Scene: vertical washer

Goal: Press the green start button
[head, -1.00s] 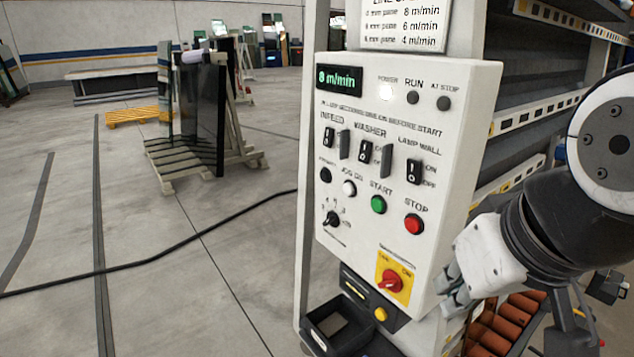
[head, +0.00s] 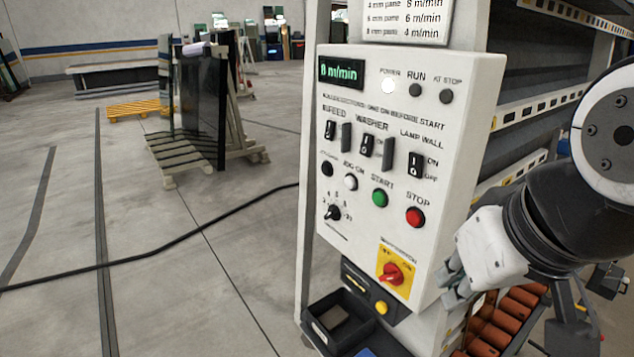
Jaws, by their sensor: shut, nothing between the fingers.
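The green start button (head: 379,198) is on the white control panel (head: 455,130), under the label START. The red stop button (head: 415,216) is to its right and a white jog button (head: 350,182) to its left. The display reads 8 m/min, and the POWER lamp (head: 388,86) is lit white; the RUN lamp (head: 416,89) is dark. My gripper (head: 450,290) is at the panel's lower right edge, below and right of the start button and apart from it. It is shut and empty, its fingertips small in view.
A red rotary switch on a yellow plate (head: 392,272) sits low on the panel, near my gripper. A black open tray (head: 340,322) juts out below. Orange rollers (head: 508,318) are at lower right. A black cable (head: 150,250) crosses the open floor at left.

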